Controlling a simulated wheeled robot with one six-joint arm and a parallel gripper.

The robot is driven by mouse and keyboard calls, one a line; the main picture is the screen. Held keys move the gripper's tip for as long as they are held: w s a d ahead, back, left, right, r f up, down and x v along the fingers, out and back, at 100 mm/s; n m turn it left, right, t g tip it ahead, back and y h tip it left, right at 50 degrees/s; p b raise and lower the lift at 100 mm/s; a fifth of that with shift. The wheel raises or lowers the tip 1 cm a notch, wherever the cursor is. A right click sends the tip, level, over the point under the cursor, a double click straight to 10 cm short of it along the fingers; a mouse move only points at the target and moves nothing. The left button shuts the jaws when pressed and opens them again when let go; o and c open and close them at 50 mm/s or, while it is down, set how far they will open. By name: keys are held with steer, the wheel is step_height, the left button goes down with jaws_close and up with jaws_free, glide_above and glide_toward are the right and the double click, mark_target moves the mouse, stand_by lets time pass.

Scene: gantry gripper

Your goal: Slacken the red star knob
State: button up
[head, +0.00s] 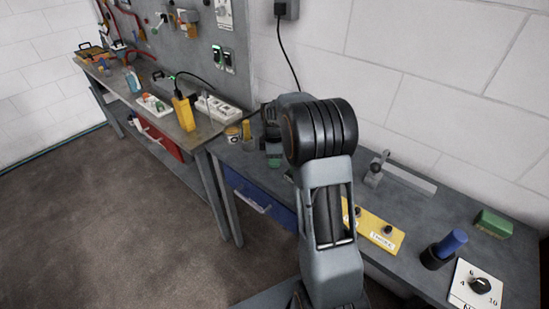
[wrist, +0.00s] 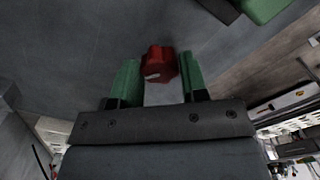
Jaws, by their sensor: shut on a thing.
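The red star knob (wrist: 159,59) shows in the wrist view, between the tips of the two green fingers of my gripper (wrist: 159,66). The fingers stand on its left and right sides and are shut on it. A paler patch shows on the lower part of the knob. What the knob is mounted on is mostly hidden in this view. In the head view my arm stands in front of the bench, and I cannot make out the knob there.
The grey bench (head: 425,222) carries a yellow plate (head: 388,241) with dark knobs, a blue-handled item (head: 450,243), a green block (head: 493,223) and a white dial plate (head: 462,289). A second bench (head: 118,84) with tools stands at left. The floor (head: 115,210) is clear.

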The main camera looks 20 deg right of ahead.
steer(key=n, duration=0.3)
steer(key=shift+w+r+n, duration=0.15)
steer(key=shift+n, duration=1.95)
steer(key=o, duration=0.9)
step_height(320, 180, up, 14)
steer(key=shift+f, duration=0.2)
